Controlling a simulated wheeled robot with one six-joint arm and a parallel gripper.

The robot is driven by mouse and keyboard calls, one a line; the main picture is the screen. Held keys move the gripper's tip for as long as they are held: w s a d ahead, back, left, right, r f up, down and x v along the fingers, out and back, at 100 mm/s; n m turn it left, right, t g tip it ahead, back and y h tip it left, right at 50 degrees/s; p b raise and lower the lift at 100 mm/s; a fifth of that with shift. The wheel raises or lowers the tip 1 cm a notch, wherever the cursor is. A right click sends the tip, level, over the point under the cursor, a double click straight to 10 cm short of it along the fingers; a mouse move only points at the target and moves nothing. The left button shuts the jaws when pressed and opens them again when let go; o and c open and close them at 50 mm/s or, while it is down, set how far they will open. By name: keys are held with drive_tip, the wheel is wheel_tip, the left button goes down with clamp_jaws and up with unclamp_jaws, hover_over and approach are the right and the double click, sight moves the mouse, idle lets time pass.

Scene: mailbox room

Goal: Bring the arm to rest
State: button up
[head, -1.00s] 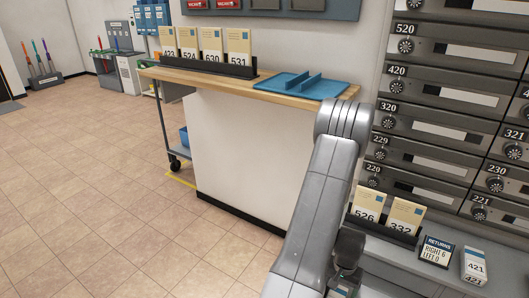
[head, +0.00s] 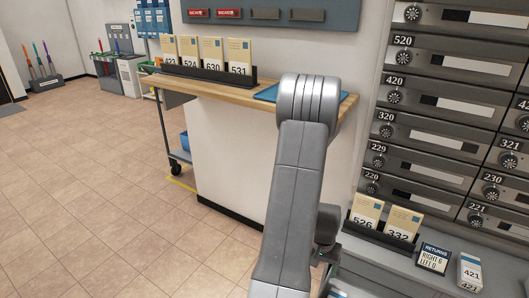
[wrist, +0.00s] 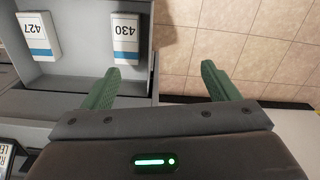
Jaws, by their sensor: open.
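My gripper (wrist: 164,88) shows in the wrist view with its two green fingers spread wide and nothing between them. It hangs over the right edge of a grey tray or drawer (wrist: 65,70), with tiled floor beyond. In that tray lie a white box marked 427 (wrist: 38,36) and a white box marked 430 (wrist: 126,38), both left of the right finger. In the head view my arm stands raised in front of the counter, and the gripper's fingers are hidden behind it.
A wooden counter (head: 222,88) holds a rack of numbered cards (head: 210,75) and a blue tray (head: 265,94), mostly hidden by my arm. Mailboxes (head: 440,110) fill the right wall. Cards 526 and 332, a RETURNS sign (head: 433,257) and box 421 (head: 470,271) stand on the ledge. Floor at left is clear.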

drive_tip(key=w+a+r+n, duration=0.1)
drive_tip(key=w+a+r, duration=0.3)
drive_tip(key=w+a, duration=0.2)
drive_tip(key=w+a+r+n+b, duration=0.1)
drive_tip(key=w+a+r+n, duration=0.1)
drive_tip(key=w+a+r, duration=0.2)
drive_tip(key=shift+w+a+r+n, duration=0.15)
drive_tip(key=shift+w+a+n, duration=0.15)
drive_tip(key=shift+w+a, duration=1.15)
drive_tip(key=shift+s+a+r, duration=0.1)
drive_tip(key=shift+s+a, duration=0.05)
drive_tip(key=shift+s, duration=0.15)
